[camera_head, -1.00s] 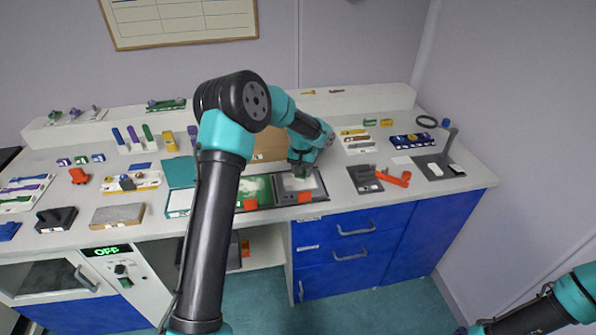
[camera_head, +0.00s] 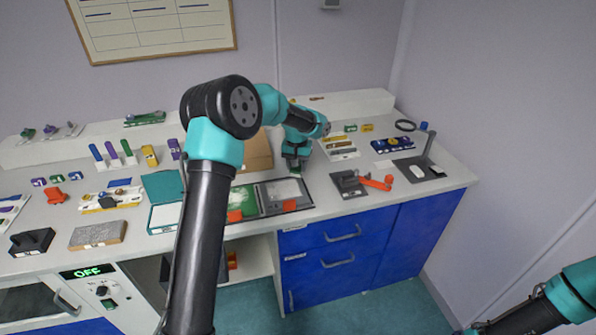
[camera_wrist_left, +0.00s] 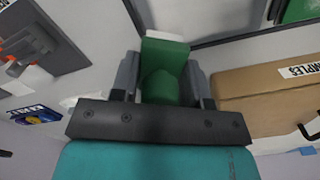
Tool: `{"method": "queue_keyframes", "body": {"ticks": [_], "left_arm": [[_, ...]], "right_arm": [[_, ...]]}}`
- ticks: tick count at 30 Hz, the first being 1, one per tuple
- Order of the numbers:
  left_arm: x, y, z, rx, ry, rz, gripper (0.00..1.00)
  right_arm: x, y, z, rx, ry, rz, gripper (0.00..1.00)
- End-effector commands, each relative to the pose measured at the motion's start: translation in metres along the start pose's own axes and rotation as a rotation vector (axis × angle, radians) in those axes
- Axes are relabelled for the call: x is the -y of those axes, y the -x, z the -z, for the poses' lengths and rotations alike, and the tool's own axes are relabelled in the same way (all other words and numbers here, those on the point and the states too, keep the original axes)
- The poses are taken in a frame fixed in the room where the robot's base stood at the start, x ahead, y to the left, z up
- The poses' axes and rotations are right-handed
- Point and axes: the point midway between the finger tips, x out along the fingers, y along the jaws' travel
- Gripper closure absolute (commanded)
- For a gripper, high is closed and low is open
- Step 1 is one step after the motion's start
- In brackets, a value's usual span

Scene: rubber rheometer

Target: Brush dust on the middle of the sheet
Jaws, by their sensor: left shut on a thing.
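My left gripper (camera_head: 296,166) is shut on a green brush, whose block (camera_wrist_left: 166,65) shows between the fingers in the left wrist view. The gripper is at the far edge of a dark-framed tray (camera_head: 311,198) holding a pale grey sheet (camera_head: 283,192) with a whitish patch. Beside it on the left is a green panel (camera_head: 243,200) with a white dusty patch. I cannot tell whether the brush touches anything. My right gripper is out of view; only part of that arm shows at the lower right.
A cardboard box (camera_head: 256,154) stands close behind the trays, beside the gripper in the left wrist view (camera_wrist_left: 265,98). A dark plate with an orange handle (camera_head: 375,182) lies right of the tray. An open teal-lidded box (camera_head: 163,218) is to the left.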

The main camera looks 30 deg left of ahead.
Motion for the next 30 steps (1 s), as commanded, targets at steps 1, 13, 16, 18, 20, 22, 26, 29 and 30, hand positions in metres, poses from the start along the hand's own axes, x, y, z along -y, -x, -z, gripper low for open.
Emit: {"method": "queue_keyframes", "body": {"ticks": [1, 13, 16, 18, 20, 22, 26, 29, 30], "left_arm": [[0.001, 0.006, 0.000, -0.003, 0.001, -0.001, 0.80], [0.005, 0.027, -0.001, -0.001, 0.006, 0.000, 0.80], [0.005, 0.027, -0.001, -0.001, 0.006, 0.000, 0.80], [0.005, 0.027, -0.001, -0.001, 0.006, 0.000, 0.80], [0.005, 0.027, -0.001, -0.001, 0.006, 0.000, 0.80], [0.005, 0.026, -0.001, -0.001, 0.006, 0.000, 0.80], [0.005, 0.026, -0.001, -0.001, 0.006, 0.000, 0.80], [0.005, 0.026, -0.001, -0.001, 0.006, 0.000, 0.80], [0.005, 0.026, -0.001, -0.001, 0.006, 0.000, 0.80]], "right_arm": [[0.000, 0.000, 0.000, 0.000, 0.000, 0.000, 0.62], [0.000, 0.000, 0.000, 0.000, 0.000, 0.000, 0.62], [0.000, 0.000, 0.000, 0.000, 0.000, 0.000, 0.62], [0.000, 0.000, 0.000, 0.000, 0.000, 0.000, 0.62], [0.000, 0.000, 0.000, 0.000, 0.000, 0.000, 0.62], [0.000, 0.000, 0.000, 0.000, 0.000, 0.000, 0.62], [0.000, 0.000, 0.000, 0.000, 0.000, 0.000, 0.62], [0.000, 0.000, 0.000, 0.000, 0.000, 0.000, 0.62], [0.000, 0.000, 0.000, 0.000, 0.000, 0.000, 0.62]]}}
